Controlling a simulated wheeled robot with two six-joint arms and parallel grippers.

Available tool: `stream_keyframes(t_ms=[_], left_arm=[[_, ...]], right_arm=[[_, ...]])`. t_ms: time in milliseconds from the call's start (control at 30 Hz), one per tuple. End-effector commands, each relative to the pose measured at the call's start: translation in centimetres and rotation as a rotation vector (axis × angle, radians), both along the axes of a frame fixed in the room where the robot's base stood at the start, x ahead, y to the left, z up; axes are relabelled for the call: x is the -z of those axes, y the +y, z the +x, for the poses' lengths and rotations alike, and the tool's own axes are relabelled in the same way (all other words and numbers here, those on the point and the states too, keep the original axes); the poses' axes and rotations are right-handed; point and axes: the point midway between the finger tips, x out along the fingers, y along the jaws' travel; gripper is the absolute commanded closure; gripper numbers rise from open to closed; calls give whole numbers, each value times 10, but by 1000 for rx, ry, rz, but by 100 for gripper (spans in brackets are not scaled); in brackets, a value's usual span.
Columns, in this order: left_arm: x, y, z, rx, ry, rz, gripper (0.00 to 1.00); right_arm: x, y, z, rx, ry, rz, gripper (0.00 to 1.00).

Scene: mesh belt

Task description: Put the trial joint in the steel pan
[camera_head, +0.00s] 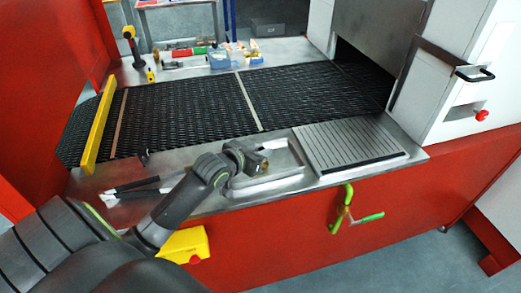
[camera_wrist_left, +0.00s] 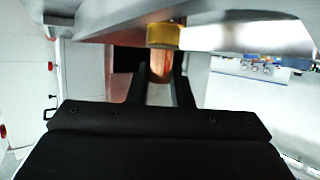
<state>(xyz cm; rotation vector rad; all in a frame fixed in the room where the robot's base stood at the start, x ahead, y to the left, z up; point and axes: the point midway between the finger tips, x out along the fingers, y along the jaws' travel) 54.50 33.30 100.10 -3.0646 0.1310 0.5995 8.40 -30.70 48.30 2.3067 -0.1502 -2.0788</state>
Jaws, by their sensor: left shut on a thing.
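My left gripper (camera_head: 257,163) reaches in from the left and is over the steel pan (camera_head: 287,179), a shallow tray on the front ledge of the belt machine. It is shut on the trial joint, a short copper piece with a brass-yellow collar. In the left wrist view the joint (camera_wrist_left: 162,38) sticks up between the two fingers (camera_wrist_left: 161,85). In the head view only a small brown bit of the joint (camera_head: 264,168) shows at the fingertips. I cannot tell whether it touches the pan. My right gripper is not in view.
A ribbed plate (camera_head: 350,145) lies right of the pan. Dark tongs (camera_head: 135,185) lie on the ledge to the left. The black mesh belt (camera_head: 190,110) runs behind, with a yellow bar (camera_head: 98,130) at its left end. Tools and small boxes (camera_head: 220,60) stand along the far ledge.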

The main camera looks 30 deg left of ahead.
Motion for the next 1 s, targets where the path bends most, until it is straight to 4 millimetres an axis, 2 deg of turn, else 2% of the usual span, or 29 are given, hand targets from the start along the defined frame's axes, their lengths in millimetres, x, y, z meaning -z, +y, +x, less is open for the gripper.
stream_keyframes(t_ms=[33, 200, 567, 767, 1000], left_arm=[[2, 0, 0, 0, 1, -1, 80], [1, 0, 0, 0, 1, -1, 59], [-3, 0, -2, 0, 1, 1, 59], [-12, 3, -26, 2, 0, 4, 59], [-31, 7, -73, 2, 2, 7, 59]], right_arm=[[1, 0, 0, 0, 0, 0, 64], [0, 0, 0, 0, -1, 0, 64], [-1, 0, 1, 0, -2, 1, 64], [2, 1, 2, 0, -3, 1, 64], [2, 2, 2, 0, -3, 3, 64]])
